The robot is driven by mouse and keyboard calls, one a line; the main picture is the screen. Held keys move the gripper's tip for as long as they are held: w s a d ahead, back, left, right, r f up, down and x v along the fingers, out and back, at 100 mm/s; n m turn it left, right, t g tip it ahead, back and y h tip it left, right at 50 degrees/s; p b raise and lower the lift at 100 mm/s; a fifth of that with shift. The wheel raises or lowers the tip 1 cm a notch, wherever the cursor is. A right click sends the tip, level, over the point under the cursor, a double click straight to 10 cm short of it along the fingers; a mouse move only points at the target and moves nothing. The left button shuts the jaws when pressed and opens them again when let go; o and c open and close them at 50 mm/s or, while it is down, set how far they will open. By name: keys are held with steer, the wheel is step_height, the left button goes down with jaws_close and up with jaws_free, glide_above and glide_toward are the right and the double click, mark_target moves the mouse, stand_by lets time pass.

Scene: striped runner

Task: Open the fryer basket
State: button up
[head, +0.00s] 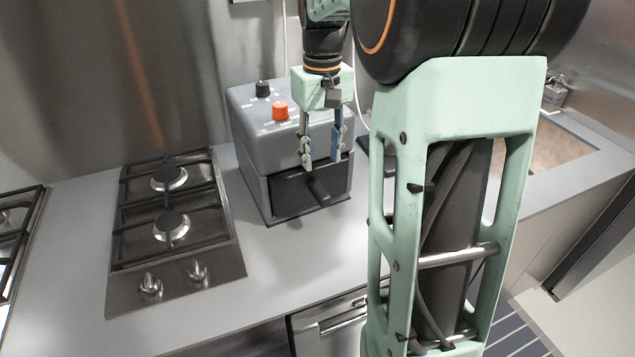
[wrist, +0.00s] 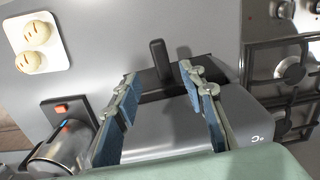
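The fryer (head: 290,140) is a grey box on the counter with an orange knob and a black knob on top. Its basket (head: 288,196) is the dark drawer in the lower front, and it looks flush with the body. A black handle (head: 318,188) sticks out from the basket front; it also shows in the wrist view (wrist: 158,58). My gripper (head: 322,163) points down in front of the fryer, above the handle. In the wrist view, my gripper (wrist: 159,74) has its blue-padded fingers wide apart, with the handle showing between and beyond the tips. Nothing is held.
A gas hob (head: 172,230) stands left of the fryer, with counter between them. In the wrist view, a white board with two round buns (wrist: 35,45) lies on the counter and a metal kettle-like appliance (wrist: 62,150) stands at lower left. A sink (head: 555,150) is at right.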

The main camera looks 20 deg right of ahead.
mark_target(321, 190)
step_height(321, 190, down, 10)
steer(key=shift+r, duration=0.2)
jaws_close()
stand_by(0.4)
